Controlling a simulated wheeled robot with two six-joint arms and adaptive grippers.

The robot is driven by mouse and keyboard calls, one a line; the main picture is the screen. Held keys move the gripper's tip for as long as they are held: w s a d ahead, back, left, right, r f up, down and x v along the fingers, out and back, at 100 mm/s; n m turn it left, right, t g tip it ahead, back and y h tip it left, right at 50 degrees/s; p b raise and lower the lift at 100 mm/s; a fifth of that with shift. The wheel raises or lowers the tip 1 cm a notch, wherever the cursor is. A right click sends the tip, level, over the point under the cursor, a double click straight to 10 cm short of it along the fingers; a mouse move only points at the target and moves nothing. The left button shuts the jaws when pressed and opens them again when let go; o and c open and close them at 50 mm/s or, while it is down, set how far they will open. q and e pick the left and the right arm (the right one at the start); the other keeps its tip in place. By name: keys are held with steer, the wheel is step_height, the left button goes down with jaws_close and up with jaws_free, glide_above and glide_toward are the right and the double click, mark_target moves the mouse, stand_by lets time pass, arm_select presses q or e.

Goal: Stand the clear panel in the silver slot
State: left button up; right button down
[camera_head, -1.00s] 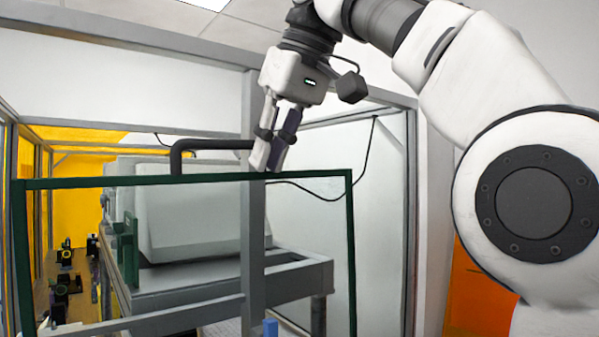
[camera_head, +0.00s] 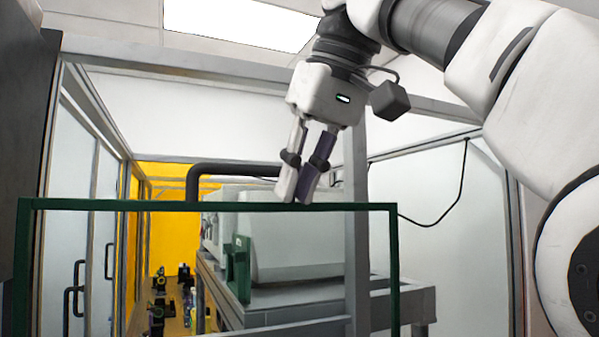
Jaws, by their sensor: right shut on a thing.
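The clear panel (camera_head: 230,206) is a large see-through sheet with dark green edges. It stands upright close in front of me, and its lower part runs out of the bottom of the view. My right gripper (camera_head: 298,196) comes down from above, its fingers shut on the panel's top edge, right of that edge's middle. The scene behind shows through the sheet. I cannot make out the silver slot in this view. My left gripper is not in view.
Behind the panel, a grey frame bench (camera_head: 418,300) carries a large pale machine (camera_head: 290,245). A grey post (camera_head: 357,240) rises near it. A narrow bench with small dark instruments (camera_head: 158,300) lies at the lower left, before a yellow wall (camera_head: 170,225). Glass doors (camera_head: 78,240) stand at left.

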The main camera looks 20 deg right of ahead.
steer(key=shift+w+a+r+p, duration=0.15)
steer(key=shift+w+a+p, duration=0.15)
steer(key=shift+w+p, duration=0.3)
steer(key=shift+w, duration=0.5)
steer(key=w+f+p, duration=0.1)
steer(key=w+p, duration=0.5)
steer(key=p, duration=0.2)
steer(key=shift+w, duration=0.35)
steer(key=shift+w+f+p, duration=0.1)
steer(key=shift+w+p, duration=0.15)
steer(key=shift+p, duration=0.3)
steer(key=shift+w+a+f, duration=0.1)
steer(key=shift+w+f, duration=0.1)
